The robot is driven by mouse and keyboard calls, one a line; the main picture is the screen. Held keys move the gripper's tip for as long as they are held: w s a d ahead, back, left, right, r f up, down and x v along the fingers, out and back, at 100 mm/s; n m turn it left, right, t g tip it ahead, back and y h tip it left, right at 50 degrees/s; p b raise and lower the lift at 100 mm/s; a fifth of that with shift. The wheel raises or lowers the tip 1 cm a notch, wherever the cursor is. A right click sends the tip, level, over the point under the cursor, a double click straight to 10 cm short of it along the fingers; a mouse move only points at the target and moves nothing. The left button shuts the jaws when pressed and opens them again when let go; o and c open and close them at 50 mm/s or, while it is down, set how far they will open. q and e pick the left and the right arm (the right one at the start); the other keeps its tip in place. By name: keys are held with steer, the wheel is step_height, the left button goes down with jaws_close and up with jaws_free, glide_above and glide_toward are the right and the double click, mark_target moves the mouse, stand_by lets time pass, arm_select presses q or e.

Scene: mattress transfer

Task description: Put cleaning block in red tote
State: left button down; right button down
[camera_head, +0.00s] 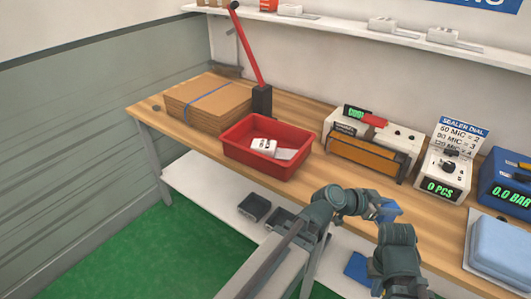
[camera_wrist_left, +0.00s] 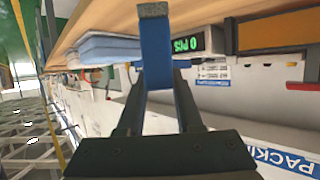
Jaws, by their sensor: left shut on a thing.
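The cleaning block (camera_wrist_left: 156,52) is blue with a grey end and stands between the fingers of my left gripper (camera_wrist_left: 157,75) in the left wrist view. The red tote (camera_head: 252,161) sits on the table to the left of my left gripper, with white packets inside.
Flat cardboard (camera_head: 207,103) lies left of the tote, and a red-handled lever press (camera_head: 262,98) stands behind it. A sealer (camera_head: 372,145), a counter display (camera_head: 443,187) and a light blue stack (camera_head: 502,247) occupy the right. Dark bins (camera_head: 254,207) are on the lower shelf.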

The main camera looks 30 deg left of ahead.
arm_select(q)
steer(key=w+a+r+n+t+y+p, duration=0.2)
steer(key=w+a, duration=0.3)
steer(key=a, duration=0.6)
steer(key=w+a+r+n+t+y+p, duration=0.1)
steer(key=w+a+r+n+y, duration=0.3)
steer(key=a, duration=0.8)
steer(key=w+a+n+t+y+p, duration=0.1)
steer(key=a+n+y+p, duration=0.15)
steer(key=a, duration=1.85)
steer(key=shift+y, duration=0.35)
steer(key=f+b, duration=1)
steer(key=shift+d+f, duration=0.2)
steer(key=shift+f+b, duration=0.2)
steer(key=shift+b, duration=0.15)
steer(key=c, duration=0.6)
jaws_free()
steer(key=shift+r, duration=0.1)
